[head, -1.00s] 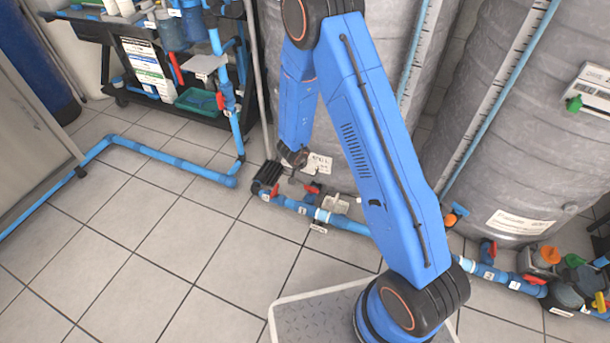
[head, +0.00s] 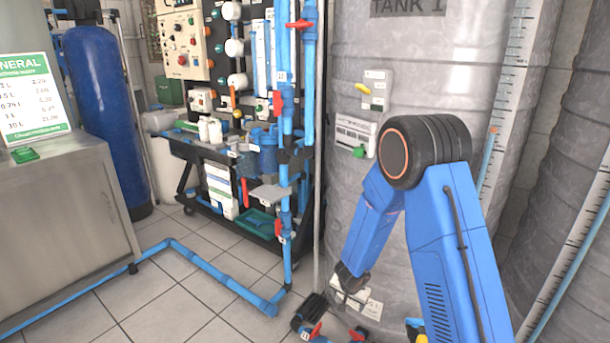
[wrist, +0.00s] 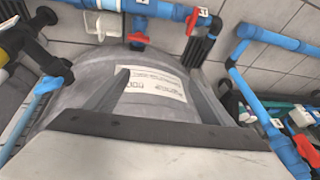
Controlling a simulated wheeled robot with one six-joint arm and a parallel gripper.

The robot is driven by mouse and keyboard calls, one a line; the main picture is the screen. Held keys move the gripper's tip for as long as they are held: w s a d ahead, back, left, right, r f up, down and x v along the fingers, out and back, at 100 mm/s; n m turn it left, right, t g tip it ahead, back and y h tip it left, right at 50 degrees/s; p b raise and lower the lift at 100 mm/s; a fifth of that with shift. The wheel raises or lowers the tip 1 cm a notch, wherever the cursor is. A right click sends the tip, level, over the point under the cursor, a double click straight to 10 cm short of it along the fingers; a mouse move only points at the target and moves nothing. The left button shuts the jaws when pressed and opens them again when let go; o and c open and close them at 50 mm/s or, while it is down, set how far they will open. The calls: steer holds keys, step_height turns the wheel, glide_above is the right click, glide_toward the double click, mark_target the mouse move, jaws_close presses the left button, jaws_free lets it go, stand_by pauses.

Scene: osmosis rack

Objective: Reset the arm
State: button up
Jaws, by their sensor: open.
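My arm is blue with a dark elbow joint and stands in front of the tank labelled TANK 1 (head: 345,90) in the head view. It is bent, with the elbow high and the forearm hanging down and to the left. My gripper shows in the wrist view (wrist: 160,75), its two grey fingers apart and nothing between them. A white label (wrist: 155,85) on the curved grey tank surface shows beyond the fingers. In the head view the forearm ends in a dark part low in front of the tank, and the fingers cannot be made out there.
Blue floor pipes with red valves (head: 315,330) run below the forearm. A panel with a black cart (head: 190,150), a blue cylinder (head: 100,110) and a steel cabinet (head: 60,210) stand to the left. Another tank (head: 565,200) is at right. Open tiled floor (head: 160,310) lies at lower left.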

step_height(320, 180, up, 17)
steer(key=s+a+n+t+y, duration=0.1)
steer(key=s+a+n+y, duration=0.1)
steer(key=s+y, duration=0.1)
steer(key=s+d+r+n+y, duration=0.1)
steer(key=s+d+r+n, duration=0.1)
steer(key=s+r, duration=0.85)
steer(key=s+d+r+n+h, duration=0.1)
steer(key=s+d+r, duration=0.2)
steer(key=s, duration=0.5)
steer(key=s+d+r+h, duration=0.1)
steer(key=s+d+r, duration=0.3)
steer(key=s, duration=0.5)
steer(key=s+d+r+n+h, duration=0.1)
steer(key=s+d+r, duration=0.2)
steer(key=s, duration=0.6)
steer(key=d, duration=0.2)
steer(key=shift+d+r+n+g, duration=0.3)
steer(key=shift+d+r+g, duration=0.05)
steer(key=shift+g, duration=0.05)
